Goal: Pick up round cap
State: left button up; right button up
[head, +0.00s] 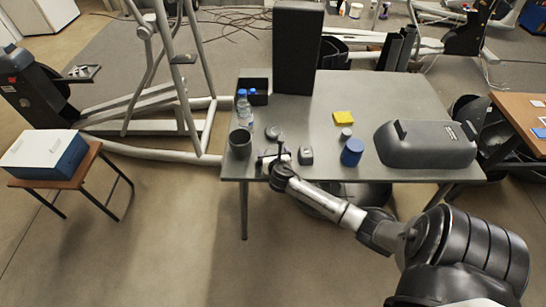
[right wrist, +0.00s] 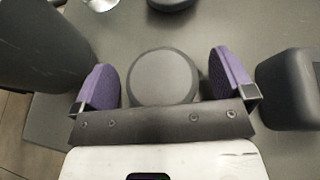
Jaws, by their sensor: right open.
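The round cap (right wrist: 163,77) is a dark grey disc on the grey table, seen from above in the right wrist view. My right gripper (right wrist: 163,85) is open, with one purple fingertip on the left of the cap and one on the right. Small gaps show between the cap and both fingertips. In the head view the right gripper (head: 277,158) is low over the table's front edge and hides most of the cap. My left gripper is in neither view.
A blue jar (head: 352,152) and a large grey cover (head: 425,148) are farther right. Bottles (head: 242,108) stand behind the cup.

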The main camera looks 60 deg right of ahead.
jog(key=shift+c, duration=0.3)
jog(key=c, duration=0.9)
